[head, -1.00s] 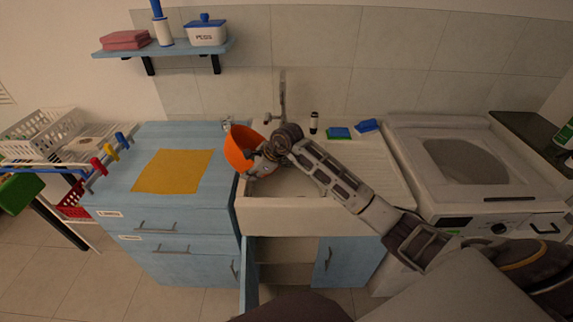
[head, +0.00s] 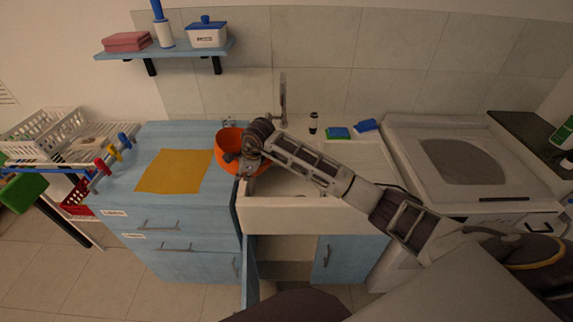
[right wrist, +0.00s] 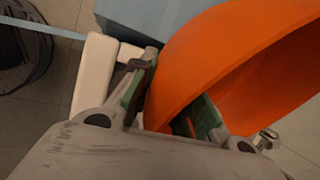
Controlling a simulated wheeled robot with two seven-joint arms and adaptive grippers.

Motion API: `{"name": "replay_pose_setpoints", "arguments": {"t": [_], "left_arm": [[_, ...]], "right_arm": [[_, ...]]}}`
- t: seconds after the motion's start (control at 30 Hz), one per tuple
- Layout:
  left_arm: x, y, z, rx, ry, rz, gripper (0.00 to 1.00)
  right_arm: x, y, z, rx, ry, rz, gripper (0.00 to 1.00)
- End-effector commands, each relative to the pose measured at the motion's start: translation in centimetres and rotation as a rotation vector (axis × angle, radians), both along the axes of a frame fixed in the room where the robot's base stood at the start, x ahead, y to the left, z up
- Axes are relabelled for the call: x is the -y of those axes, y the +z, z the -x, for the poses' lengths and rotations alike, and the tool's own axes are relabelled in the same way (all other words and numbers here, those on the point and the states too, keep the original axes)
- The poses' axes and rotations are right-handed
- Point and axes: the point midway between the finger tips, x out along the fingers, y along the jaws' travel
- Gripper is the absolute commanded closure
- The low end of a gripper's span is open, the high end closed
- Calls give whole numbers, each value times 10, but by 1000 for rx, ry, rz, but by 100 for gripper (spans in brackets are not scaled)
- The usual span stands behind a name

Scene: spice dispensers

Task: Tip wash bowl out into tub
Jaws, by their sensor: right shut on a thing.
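The orange wash bowl (head: 228,140) is at the left end of the white sink tub (head: 315,216), by the blue counter's right edge. My right gripper (head: 246,160) is shut on the bowl's wall, and my wrist hides part of the bowl. In the right wrist view, the bowl (right wrist: 235,55) fills the upper right, with its wall between the two green-padded fingers (right wrist: 168,105). I cannot see what is in the bowl. My forearm covers part of the tub's inside. My left gripper is not in view.
A blue counter (head: 205,210) with a yellow cloth (head: 175,170) stands to the left. A tap (head: 283,100) rises behind the tub. A dark-capped bottle (head: 313,123) and two sponges (head: 338,133) stand right of it. A cabinet door (head: 250,275) below hangs open.

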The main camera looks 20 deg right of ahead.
Motion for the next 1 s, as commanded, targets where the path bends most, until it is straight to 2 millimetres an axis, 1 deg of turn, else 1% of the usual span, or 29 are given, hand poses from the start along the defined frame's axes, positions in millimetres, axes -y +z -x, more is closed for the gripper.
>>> {"name": "replay_pose_setpoints", "arguments": {"t": [0.67, 0.97, 1.0], "left_arm": [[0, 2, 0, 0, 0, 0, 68], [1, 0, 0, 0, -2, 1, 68], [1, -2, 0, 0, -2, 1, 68]], "right_arm": [[-17, -5, -5, -46, 1, 191, 100], [-24, -8, -7, -69, 0, 282, 100], [-25, -11, -7, -72, 1, 296, 100]]}}
